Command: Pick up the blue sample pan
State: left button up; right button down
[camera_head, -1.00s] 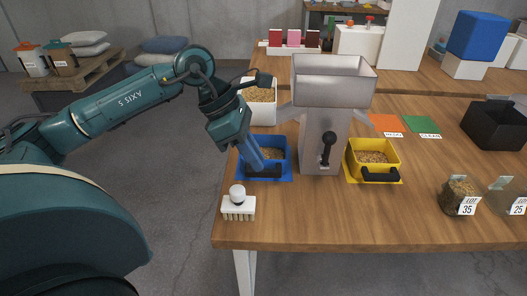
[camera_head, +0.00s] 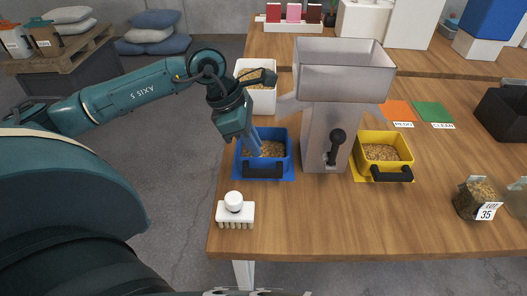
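The blue sample pan (camera_head: 286,155) sits on a blue mat at the left of the wooden table, with grain in it. Its black handle (camera_head: 262,171) faces the table's front edge. My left gripper (camera_head: 256,148) points down at the pan, and its blue fingers show in front of the grain, behind the handle in the picture. I cannot tell whether the fingers touch the pan or how far apart they are. My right gripper is not in view.
A grey hopper with a black lever (camera_head: 336,145) stands just right of the blue pan. A yellow pan (camera_head: 383,145) of grain sits beyond it. A white bin (camera_head: 262,99) stands behind my gripper, and a white brush (camera_head: 234,211) lies in front.

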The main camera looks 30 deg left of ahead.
aim_at(263, 158)
pick_arm(q)
jog(key=p+x, duration=0.1)
jog(key=x, duration=0.4)
jog(key=shift+w+f, duration=0.25)
jog(key=shift+f, duration=0.15)
grip_shut()
jog(key=shift+r, duration=0.2)
